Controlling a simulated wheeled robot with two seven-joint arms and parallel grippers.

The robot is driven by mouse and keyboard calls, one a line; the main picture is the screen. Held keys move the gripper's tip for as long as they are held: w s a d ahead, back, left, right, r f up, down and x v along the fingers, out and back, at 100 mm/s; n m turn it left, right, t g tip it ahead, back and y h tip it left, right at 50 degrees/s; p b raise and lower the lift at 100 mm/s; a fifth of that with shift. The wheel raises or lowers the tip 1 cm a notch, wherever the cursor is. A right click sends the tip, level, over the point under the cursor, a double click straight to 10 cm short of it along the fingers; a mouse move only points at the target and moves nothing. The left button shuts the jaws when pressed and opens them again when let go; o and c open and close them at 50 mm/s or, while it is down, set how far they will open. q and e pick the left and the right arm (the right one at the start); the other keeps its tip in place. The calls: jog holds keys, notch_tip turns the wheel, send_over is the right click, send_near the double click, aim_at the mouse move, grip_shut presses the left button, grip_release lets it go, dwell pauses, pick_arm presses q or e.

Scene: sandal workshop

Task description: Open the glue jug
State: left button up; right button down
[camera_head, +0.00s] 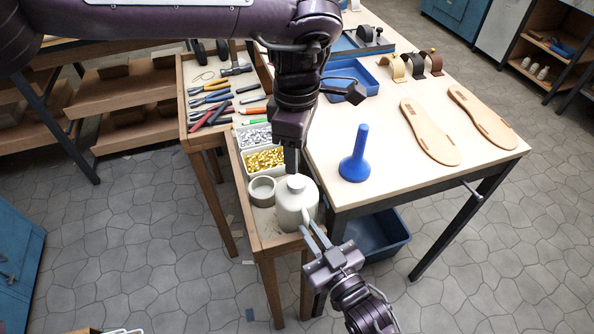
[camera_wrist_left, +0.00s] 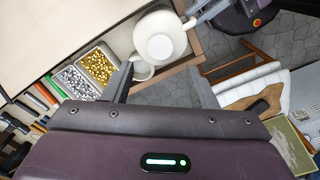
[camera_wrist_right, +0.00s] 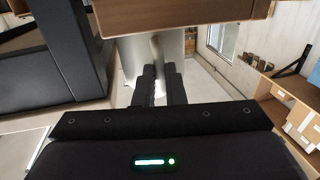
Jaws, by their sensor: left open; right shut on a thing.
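The glue jug (camera_head: 287,214) is a cream, rounded jug with a pale round lid (camera_head: 296,183) on top. It stands upright at the near end of the wooden side tray. In the left wrist view its lid (camera_wrist_left: 160,46) shows from above, ahead of and between the fingers. My left gripper (camera_head: 292,165) is open and empty, pointing down just above the lid. My right gripper (camera_head: 311,230) is shut on the jug's handle (camera_wrist_left: 189,22) at its near right side. In the right wrist view the closed fingers (camera_wrist_right: 158,75) partly hide the handle.
A round pale cup (camera_head: 262,191) stands left of the jug. Bins of gold (camera_head: 265,160) and silver pieces lie behind it, with hand tools beyond. The workbench at right carries a blue pestle-shaped tool (camera_head: 357,160) and sandal soles (camera_head: 430,132). A blue crate (camera_head: 378,236) sits below.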

aim_at(297, 181)
pick_arm(q)
jog(key=m, duration=0.6)
jog(key=shift+m, duration=0.3)
jog(key=shift+f, duration=0.3)
notch_tip(297, 181, down, 7)
jog(key=shift+f, duration=0.2)
jog(key=shift+c, duration=0.2)
